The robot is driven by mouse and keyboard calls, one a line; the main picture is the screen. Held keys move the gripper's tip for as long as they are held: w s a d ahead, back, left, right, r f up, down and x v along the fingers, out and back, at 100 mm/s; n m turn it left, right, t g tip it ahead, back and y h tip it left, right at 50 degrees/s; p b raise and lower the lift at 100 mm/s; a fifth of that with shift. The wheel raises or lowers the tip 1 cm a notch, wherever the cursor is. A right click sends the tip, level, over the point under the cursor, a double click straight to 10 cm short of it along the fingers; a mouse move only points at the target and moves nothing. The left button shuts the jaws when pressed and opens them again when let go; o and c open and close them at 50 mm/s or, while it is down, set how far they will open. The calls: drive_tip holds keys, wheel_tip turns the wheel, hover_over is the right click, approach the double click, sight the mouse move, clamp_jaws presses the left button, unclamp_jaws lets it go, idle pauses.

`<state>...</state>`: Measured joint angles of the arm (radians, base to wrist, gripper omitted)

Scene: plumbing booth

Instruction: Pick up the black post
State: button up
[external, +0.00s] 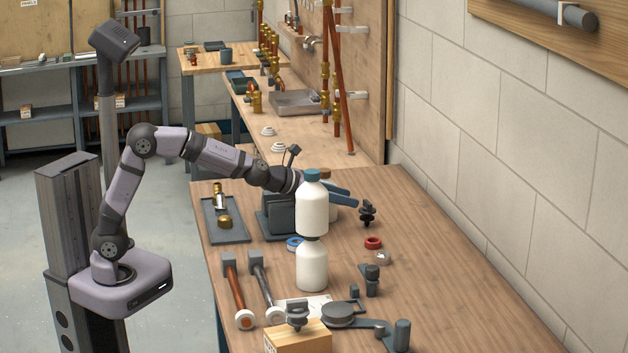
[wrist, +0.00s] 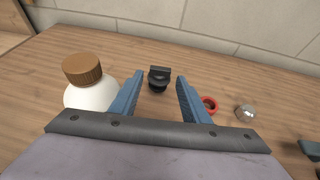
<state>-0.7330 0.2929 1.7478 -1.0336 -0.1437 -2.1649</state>
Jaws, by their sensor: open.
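The black post (external: 367,212) stands upright on the wooden bench, towards the wall. In the wrist view the black post (wrist: 159,82) shows a flat dark top and a round body, between and beyond my two blue fingers. My gripper (external: 353,197) is open and empty, its fingers pointing towards the post. In the external view the fingertips are just left of the post and look a little higher. A gap seems to remain between fingertips and post, but I cannot tell its size. The wrist view also shows my gripper (wrist: 158,88).
A white bottle with a brown cap (wrist: 83,68) stands close left of my fingers. A red ring (wrist: 209,104) and a small metallic piece (wrist: 245,113) lie to the right. A blue-capped white bottle (external: 312,203) partly hides my wrist. Bench beyond the post is clear to the wall.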

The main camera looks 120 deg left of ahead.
sight(365, 204)
drive_tip(key=shift+x, duration=2.55)
drive_tip(key=shift+f, duration=0.2)
drive_tip(key=c, duration=0.8)
